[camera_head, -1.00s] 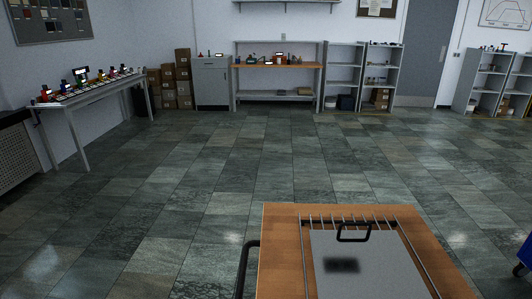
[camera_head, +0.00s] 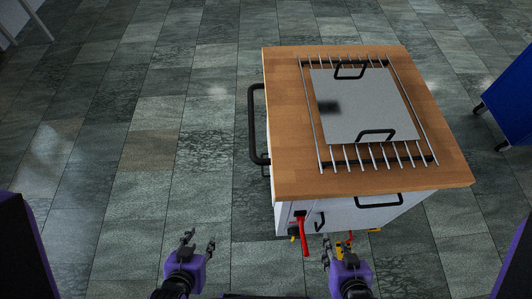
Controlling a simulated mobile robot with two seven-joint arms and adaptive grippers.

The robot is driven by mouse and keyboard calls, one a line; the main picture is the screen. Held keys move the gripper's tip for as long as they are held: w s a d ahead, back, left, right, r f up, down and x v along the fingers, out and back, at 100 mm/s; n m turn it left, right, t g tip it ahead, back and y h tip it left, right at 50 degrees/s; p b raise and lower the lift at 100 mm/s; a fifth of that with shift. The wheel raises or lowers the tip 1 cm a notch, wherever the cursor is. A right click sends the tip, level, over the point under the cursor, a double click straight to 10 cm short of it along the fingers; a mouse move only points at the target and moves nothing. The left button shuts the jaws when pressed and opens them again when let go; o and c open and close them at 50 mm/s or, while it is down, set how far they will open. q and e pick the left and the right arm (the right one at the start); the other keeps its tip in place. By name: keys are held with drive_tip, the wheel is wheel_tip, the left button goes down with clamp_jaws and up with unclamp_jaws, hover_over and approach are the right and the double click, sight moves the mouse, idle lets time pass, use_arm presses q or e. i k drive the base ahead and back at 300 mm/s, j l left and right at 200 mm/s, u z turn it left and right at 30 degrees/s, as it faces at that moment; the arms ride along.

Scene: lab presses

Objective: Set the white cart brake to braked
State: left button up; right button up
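The white cart (camera_head: 287,213) stands ahead of me with a wooden top (camera_head: 285,120). A red lever (camera_head: 304,236) sticks out low on its near left corner, angled downward. I cannot tell for sure whether this lever is the brake or how the brake is set. My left gripper (camera_head: 200,241) is open and empty, left of the cart and apart from it. My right gripper (camera_head: 338,246) is open and appears empty, just in front of the cart's near side, to the right of the red lever.
A wire rack (camera_head: 320,145) and a grey plate (camera_head: 365,105) with two black handles lie on the cart top. A black push handle (camera_head: 252,125) is on its left side. A blue object on casters (camera_head: 508,100) stands at the right. The floor (camera_head: 150,150) on the left is clear.

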sight(301, 218)
drive_tip(key=j+z, duration=0.3)
drive_tip(key=j, duration=0.25)
drive_tip(key=k+j+z, duration=0.35)
drive_tip(key=k, duration=0.3)
drive_tip(key=k+j+z, duration=0.3)
drive_tip(key=k, duration=0.4)
drive_tip(key=k+z, duration=0.35)
drive_tip(key=k, duration=0.35)
